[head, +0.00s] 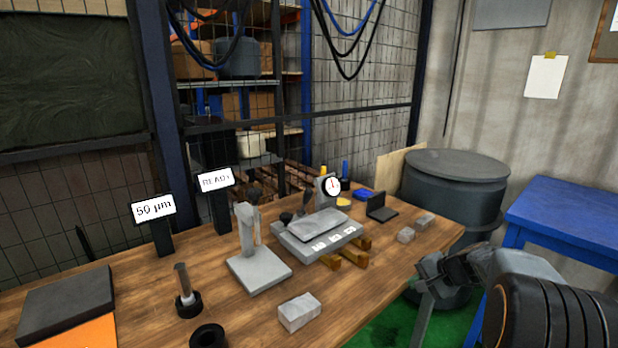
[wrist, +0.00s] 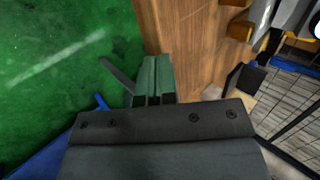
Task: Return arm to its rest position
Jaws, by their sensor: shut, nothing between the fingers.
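My arm reaches in from the lower right of the head view, and my gripper (head: 430,272) is off the right edge of the workbench (head: 374,300). In the wrist view the two fingers of my gripper (wrist: 152,78) lie side by side, shut, with nothing between them. Below them in that view are the green floor (wrist: 60,70) and the bench edge. My gripper appears to touch nothing.
The bench holds a grey gauge stand (head: 258,272), a dial indicator (head: 332,187), a metal block (head: 299,312), a dark ring (head: 208,337) and two signs. A dark drum (head: 452,190) and a blue table (head: 570,215) stand right of the bench.

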